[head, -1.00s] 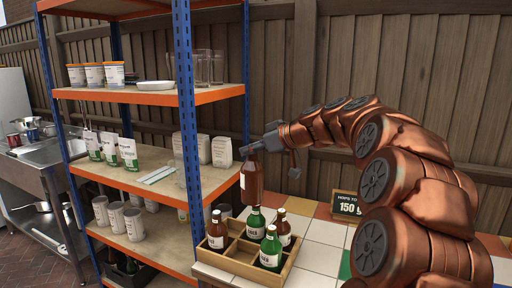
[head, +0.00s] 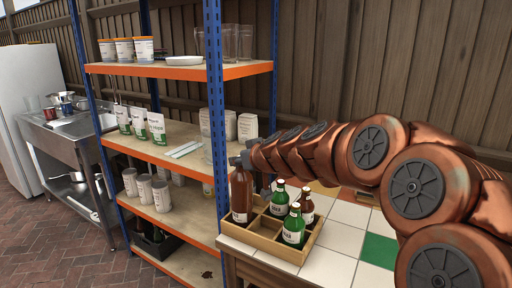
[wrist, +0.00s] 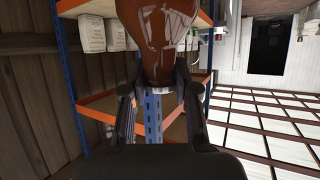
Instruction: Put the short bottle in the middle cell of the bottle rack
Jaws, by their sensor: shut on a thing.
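My gripper (head: 246,163) is shut on a brown bottle (head: 241,188) near its top, and the bottle hangs upright. In the head view the bottle overlaps the left end of the wooden bottle rack (head: 262,244); I cannot tell whether it is above the rack or in front of it. In the wrist view the brown bottle (wrist: 165,35) sits between the fingers (wrist: 158,88). The rack holds two green bottles, one farther back (head: 279,198) and one near the front (head: 293,228), and a brown bottle (head: 307,208) at the right.
The rack stands on a tiled counter (head: 330,268), free at its right. An orange-and-blue shelf unit (head: 215,130) with bags, tins and jars stands close at the left. A sink table (head: 75,130) is farther left. A wooden fence (head: 400,60) is behind.

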